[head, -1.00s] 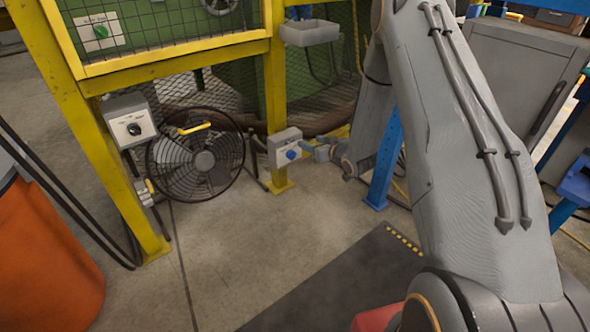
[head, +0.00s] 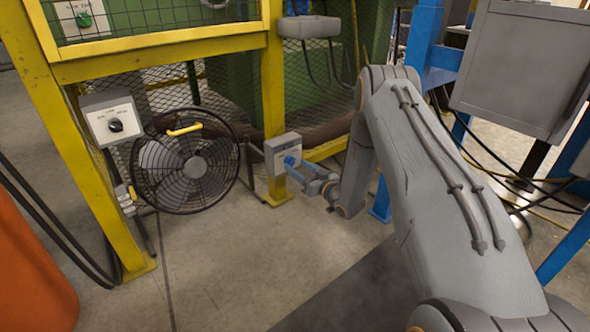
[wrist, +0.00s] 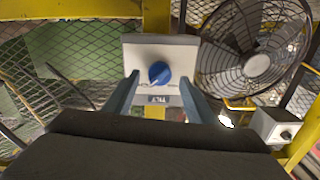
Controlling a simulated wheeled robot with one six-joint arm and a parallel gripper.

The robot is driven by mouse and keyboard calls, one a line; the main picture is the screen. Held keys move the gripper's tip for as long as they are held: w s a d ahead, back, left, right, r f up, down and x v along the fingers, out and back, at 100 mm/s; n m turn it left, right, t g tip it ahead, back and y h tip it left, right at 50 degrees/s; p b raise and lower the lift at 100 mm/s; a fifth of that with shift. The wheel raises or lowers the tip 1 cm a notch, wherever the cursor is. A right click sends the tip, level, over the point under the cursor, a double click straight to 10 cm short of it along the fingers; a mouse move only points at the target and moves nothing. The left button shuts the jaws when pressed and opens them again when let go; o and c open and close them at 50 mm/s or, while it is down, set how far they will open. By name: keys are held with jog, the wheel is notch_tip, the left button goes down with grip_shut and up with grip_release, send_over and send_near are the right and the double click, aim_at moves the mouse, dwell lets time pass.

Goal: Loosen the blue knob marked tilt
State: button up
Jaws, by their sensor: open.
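The blue knob (wrist: 159,73) sits on a pale grey box marked TILT (wrist: 160,52), fixed to a yellow post. In the head view the knob (head: 290,161) is on the front of that box (head: 281,148), low on the post. My gripper (wrist: 158,84) is open, its two blue fingers reaching toward the box, one on each side of the knob in the wrist view. In the head view my gripper (head: 296,168) is right at the knob. I cannot tell whether the fingers touch it.
A caged fan (head: 186,160) stands left of the box. Another grey box with a black knob (head: 116,125) is on the left yellow post. Yellow framing and mesh close off the back. A grey cabinet (head: 525,65) is at right. The floor in front is clear.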

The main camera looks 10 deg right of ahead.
aim_at(291, 162)
jog(key=shift+b+x, duration=0.4)
jog(key=shift+x, duration=0.75)
jog(key=c, duration=1)
jog(key=shift+c, duration=0.2)
